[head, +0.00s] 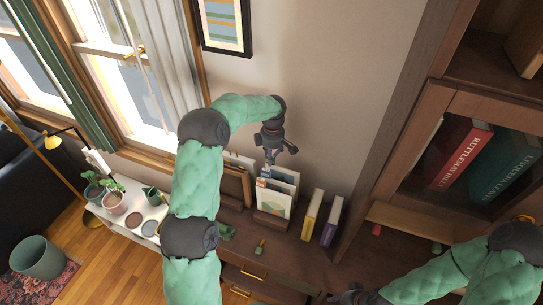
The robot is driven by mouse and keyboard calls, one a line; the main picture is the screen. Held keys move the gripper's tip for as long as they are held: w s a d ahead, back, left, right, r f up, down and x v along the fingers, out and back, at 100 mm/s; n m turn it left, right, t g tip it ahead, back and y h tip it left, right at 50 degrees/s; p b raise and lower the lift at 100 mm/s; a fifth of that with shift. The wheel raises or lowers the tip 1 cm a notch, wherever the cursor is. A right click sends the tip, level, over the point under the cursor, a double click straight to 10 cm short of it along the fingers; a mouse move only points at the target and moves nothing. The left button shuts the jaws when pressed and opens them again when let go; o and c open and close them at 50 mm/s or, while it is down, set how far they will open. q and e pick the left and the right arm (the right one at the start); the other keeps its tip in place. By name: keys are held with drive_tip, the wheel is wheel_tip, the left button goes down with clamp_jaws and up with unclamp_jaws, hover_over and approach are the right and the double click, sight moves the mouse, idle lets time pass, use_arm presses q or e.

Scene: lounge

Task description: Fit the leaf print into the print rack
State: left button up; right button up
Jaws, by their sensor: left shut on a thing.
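The print rack (270,221) is a brown wooden holder on the dark wood cabinet, in the middle of the head view. A pale card with green and orange shapes, which looks like the leaf print (274,200), stands upright at the rack's front. Another white-edged print (287,176) stands behind it. My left gripper (267,169) points down from above and is shut on the leaf print's top edge. The fingers partly hide that edge, and I cannot tell how deep the print sits. My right gripper (342,297) is low at the bottom edge, its fingers too small to read.
A yellow book (312,214) and a purple book (332,221) stand right of the rack. Frames (235,180) lean against the wall behind left. A small green item (259,247) lies in front. The tall bookcase (370,170) bounds the right side.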

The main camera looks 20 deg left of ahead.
use_arm(q)
drive_tip(key=shift+f+b, duration=0.8)
drive_tip(key=shift+f, duration=0.45)
clamp_jaws()
drive_tip(key=o, duration=1.4)
unclamp_jaws()
drive_tip(key=shift+c, duration=0.2)
drive_tip(key=shift+r, duration=0.1)
wheel_tip(320, 180, up, 6)
drive_tip(key=p, duration=0.3)
